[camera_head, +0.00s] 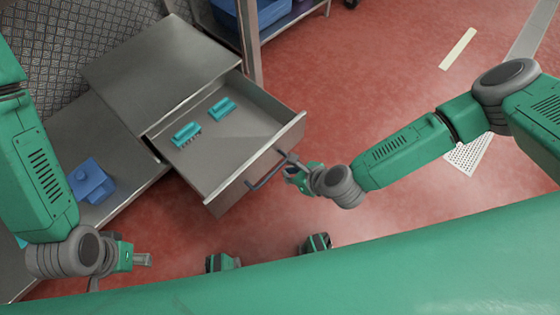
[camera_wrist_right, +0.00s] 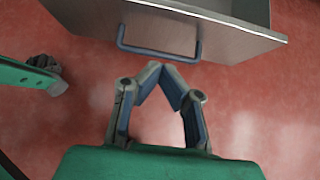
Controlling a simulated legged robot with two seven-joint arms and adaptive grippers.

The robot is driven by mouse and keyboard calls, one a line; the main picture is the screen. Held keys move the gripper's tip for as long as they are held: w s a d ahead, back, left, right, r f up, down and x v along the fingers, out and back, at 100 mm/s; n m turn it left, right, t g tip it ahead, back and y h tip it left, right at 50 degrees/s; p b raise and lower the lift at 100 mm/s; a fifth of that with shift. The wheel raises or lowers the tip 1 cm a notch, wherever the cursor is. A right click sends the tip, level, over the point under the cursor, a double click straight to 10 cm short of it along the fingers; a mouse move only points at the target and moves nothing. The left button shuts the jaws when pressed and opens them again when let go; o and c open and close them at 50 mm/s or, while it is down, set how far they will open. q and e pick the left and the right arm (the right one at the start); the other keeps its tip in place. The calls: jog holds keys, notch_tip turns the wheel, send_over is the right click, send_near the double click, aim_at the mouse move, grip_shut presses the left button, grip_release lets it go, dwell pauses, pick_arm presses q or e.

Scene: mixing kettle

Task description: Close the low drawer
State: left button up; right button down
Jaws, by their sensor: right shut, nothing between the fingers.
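The low drawer (camera_head: 240,133) is pulled out of the grey metal cabinet (camera_head: 165,65) and shows its inside. Its front panel (camera_wrist_right: 165,28) carries a dark blue bar handle (camera_head: 268,172). The handle also shows in the right wrist view (camera_wrist_right: 158,53). My right gripper (camera_head: 290,170) is just in front of the handle. In the right wrist view its fingertips (camera_wrist_right: 162,68) meet, with nothing between them, close to the handle; I cannot tell whether they touch it. My left gripper (camera_head: 145,260) is at the lower left, away from the drawer; its fingers are too small to read.
Two teal brushes (camera_head: 187,133) lie in the drawer. A blue object (camera_head: 92,180) sits on the metal surface at left. A shelf with a blue bin (camera_head: 262,12) stands behind the cabinet. The red floor (camera_head: 370,80) to the right is mostly clear.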

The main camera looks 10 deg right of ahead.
aim_at(259, 159)
jog(key=b+x, duration=0.1)
jog(key=x, duration=0.2)
jog(key=r+b+x, duration=0.1)
jog(key=b+x, duration=0.1)
jog(key=x, duration=0.2)
jog(key=w+a+b+x, duration=0.1)
jog(key=x, duration=0.2)
jog(key=shift+w+a, duration=0.2)
jog(key=shift+a, duration=0.05)
jog(key=shift+w+a+r+b, duration=0.1)
jog(key=shift+w+a+b, duration=0.1)
jog(key=shift+w+b, duration=0.15)
jog(key=shift+w, duration=0.1)
jog(key=shift+a, duration=0.1)
